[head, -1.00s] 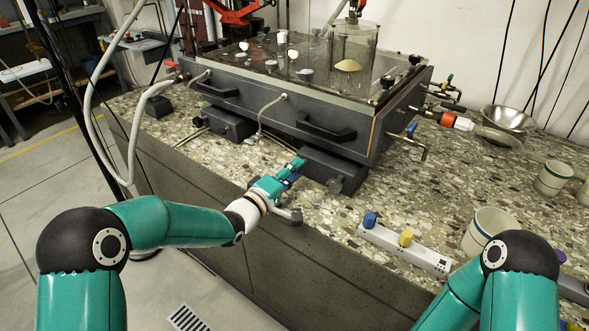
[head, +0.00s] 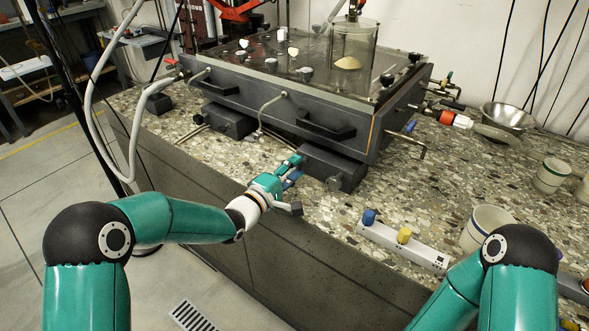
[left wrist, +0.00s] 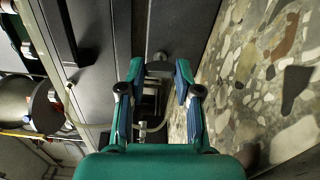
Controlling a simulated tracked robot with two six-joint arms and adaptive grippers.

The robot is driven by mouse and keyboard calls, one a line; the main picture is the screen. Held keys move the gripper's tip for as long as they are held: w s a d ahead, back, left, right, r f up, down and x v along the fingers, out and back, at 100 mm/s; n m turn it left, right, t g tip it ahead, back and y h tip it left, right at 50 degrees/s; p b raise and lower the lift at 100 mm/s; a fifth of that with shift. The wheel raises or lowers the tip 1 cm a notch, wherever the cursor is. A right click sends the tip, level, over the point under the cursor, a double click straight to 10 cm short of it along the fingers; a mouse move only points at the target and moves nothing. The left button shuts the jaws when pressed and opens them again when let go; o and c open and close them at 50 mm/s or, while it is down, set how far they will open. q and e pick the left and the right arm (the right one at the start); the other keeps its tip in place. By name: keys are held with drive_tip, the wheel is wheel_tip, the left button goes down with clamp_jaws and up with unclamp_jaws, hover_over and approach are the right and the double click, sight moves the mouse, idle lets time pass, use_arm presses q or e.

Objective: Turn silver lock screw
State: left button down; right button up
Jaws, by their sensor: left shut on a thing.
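My left gripper (head: 293,168) is at the left end of the dark grey box (head: 340,168) under the tank's front edge. In the left wrist view, its two fingers (left wrist: 159,70) stand on either side of a small grey knob, seemingly the silver lock screw (left wrist: 158,63), in front of the box's grey face (left wrist: 185,25). The fingers are closed on the screw. In the head view, the fingers hide the screw. My right gripper is outside the picture.
The tank (head: 250,95) with black handles stands behind the gripper. A second grey box (head: 230,121) is to the left, with a hose (head: 262,112) beside it. A white strip with blue and yellow knobs (head: 425,254) and a mug (head: 484,226) are to the right. Speckled counter is clear in front.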

use_arm(q)
drive_tip(key=c, duration=0.8)
unclamp_jaws()
drive_tip(key=shift+w+a+f, duration=0.1)
drive_tip(key=shift+a+f, duration=0.1)
drive_tip(key=shift+a, duration=0.05)
drive_tip(key=shift+d, duration=0.15)
drive_tip(key=shift+r, duration=0.1)
drive_tip(key=v, duration=1.2)
